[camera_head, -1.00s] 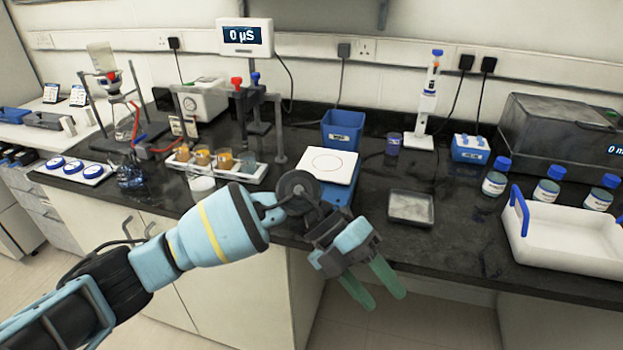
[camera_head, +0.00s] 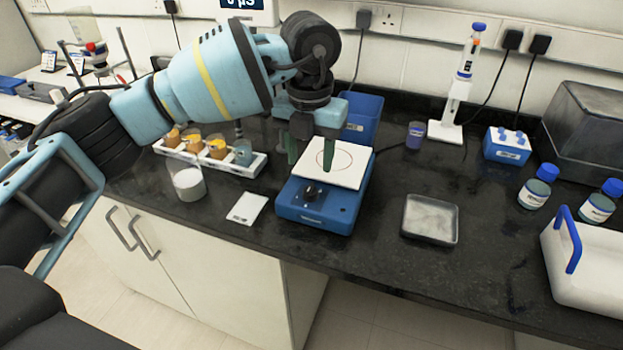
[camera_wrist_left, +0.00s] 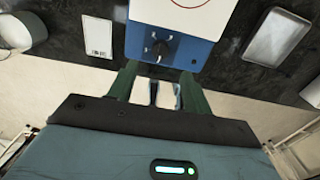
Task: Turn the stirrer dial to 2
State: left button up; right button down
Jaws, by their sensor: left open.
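The stirrer (camera_head: 322,205) is a blue box with a white square top plate marked with a red circle. It stands near the front edge of the black bench. Its black dial (camera_head: 310,192) is on the front face, left of centre. In the left wrist view the dial (camera_wrist_left: 158,49) shows just beyond the fingertips. My left gripper (camera_head: 310,158) is open and empty, with green fingers pointing down; in the head view it overlaps the top plate. In the left wrist view its fingers (camera_wrist_left: 158,80) are spread below the dial, apart from it. My right gripper is not in view.
A white card (camera_head: 247,208) and a beaker of white powder (camera_head: 188,183) are left of the stirrer. A grey tray (camera_head: 430,220) is to its right. A blue bin (camera_head: 363,119) stands behind. Bare bench lies between stirrer and tray.

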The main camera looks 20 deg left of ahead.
aim_at(310, 186)
pick_arm(q)
notch_tip(310, 186, down, 7)
jog(key=shift+w+f, duration=0.1)
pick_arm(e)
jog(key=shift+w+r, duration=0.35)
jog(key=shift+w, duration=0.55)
pick_arm(q)
jog(key=c, duration=1)
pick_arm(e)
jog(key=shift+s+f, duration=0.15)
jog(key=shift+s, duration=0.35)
